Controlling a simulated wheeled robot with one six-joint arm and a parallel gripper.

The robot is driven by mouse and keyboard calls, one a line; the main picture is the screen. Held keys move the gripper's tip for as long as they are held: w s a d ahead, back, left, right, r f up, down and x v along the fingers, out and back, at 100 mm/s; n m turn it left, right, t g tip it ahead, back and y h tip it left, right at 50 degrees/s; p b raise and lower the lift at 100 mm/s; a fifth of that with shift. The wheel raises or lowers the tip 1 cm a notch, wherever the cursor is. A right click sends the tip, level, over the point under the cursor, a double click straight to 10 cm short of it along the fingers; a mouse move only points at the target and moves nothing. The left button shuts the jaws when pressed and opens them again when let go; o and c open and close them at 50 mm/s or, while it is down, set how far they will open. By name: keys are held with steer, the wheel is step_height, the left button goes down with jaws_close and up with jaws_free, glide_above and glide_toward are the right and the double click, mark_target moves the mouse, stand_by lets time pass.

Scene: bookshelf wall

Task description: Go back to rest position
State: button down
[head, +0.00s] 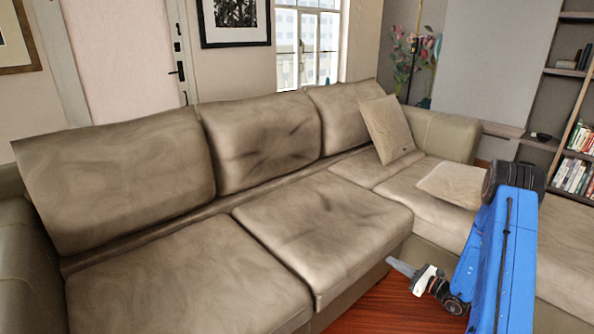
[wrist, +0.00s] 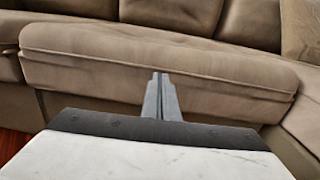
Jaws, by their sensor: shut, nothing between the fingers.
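My gripper (head: 399,265) is at the lower right of the head view, held out in front of the sofa's front edge at the end of my blue arm. In the wrist view its two grey fingers (wrist: 161,88) are together with nothing between them. They point toward the front of a sofa seat cushion. The fingers look apart from the cushion, though the exact gap is hard to judge.
A large beige corner sofa (head: 270,235) fills most of the view. Two pillows (head: 386,130) and (head: 452,184) lie on its right part. Reddish wooden floor (head: 375,312) shows below my gripper. A bookshelf (head: 575,170) stands at the far right.

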steer(key=s+a+r+n+g+y, duration=0.2)
steer(key=s+a+r+n+g, duration=0.15)
steer(key=a+r, duration=0.3)
steer(key=s+a+r+n+g+y, duration=0.1)
steer(key=s+a+r+n+g, duration=0.15)
steer(key=a+r+n, duration=0.35)
steer(key=s+a+r+n+g+h, duration=0.2)
steer(key=s+a+r+n+g, duration=0.5)
steer(key=s+r, duration=0.4)
steer(key=s+d+r+n+t+h, duration=0.1)
steer(key=s+r+n+h, duration=0.2)
steer(key=s, duration=0.6)
steer(key=s+d+r+n+t+h, duration=0.1)
steer(key=s+r+n+h, duration=0.3)
steer(key=s, duration=0.5)
steer(key=s+d+r+n+t+h, duration=0.2)
steer(key=s+d+r+n+h, duration=0.1)
steer(key=s, duration=0.6)
steer(key=r+n+h, duration=0.1)
steer(key=h, duration=0.1)
steer(key=shift+r+h, duration=0.3)
